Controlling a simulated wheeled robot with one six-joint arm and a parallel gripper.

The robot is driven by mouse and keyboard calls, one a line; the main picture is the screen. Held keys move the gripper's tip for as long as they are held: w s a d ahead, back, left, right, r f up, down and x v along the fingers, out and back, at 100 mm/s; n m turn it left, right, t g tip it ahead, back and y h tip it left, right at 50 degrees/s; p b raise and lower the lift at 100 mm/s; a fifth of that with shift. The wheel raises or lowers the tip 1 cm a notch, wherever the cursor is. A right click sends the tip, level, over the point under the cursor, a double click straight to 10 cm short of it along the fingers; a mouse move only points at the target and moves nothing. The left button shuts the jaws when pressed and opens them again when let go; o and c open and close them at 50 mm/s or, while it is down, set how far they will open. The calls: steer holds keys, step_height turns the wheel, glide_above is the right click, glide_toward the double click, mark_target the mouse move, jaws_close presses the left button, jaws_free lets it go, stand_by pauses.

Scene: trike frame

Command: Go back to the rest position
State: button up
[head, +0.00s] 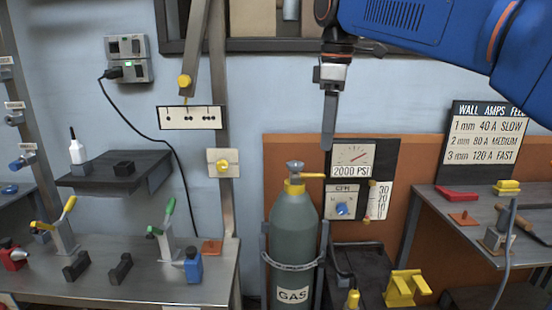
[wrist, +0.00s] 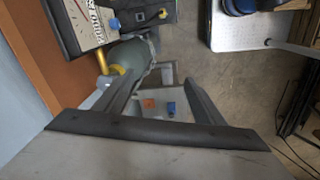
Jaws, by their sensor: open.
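My gripper (head: 327,140) hangs from the blue arm in the upper middle of the head view, pointing down. It is seen edge-on there, in front of the wall and just left of the pressure gauge panel (head: 352,157). In the wrist view my gripper (wrist: 166,82) shows two dark fingers standing apart with nothing held between them. The green gas cylinder (head: 293,230) with its yellow valve stands below the gripper in the head view, apart from it. The gauge panel (wrist: 88,22) is at the upper left of the wrist view.
A metal bench (head: 130,285) at left carries clamps, dark blocks and a blue tool (head: 193,265). A shelf (head: 115,172) holds a white bottle (head: 77,148). A right bench (head: 455,215) holds tools below an amps sign (head: 487,138).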

steer(key=s+d+f+m+t, duration=0.1)
steer(key=s+d+f+m, duration=0.4)
steer(key=s+f, duration=0.3)
steer(key=s+d+f+m+t, duration=0.1)
steer(key=s+d+f+m, duration=0.4)
steer(key=f, duration=0.8)
steer(key=s+d+f+m+t, duration=0.2)
steer(key=s+d+f+m, duration=0.2)
steer(key=s+d+f, duration=0.3)
steer(key=s+f, duration=0.4)
steer(key=shift+m, duration=0.4)
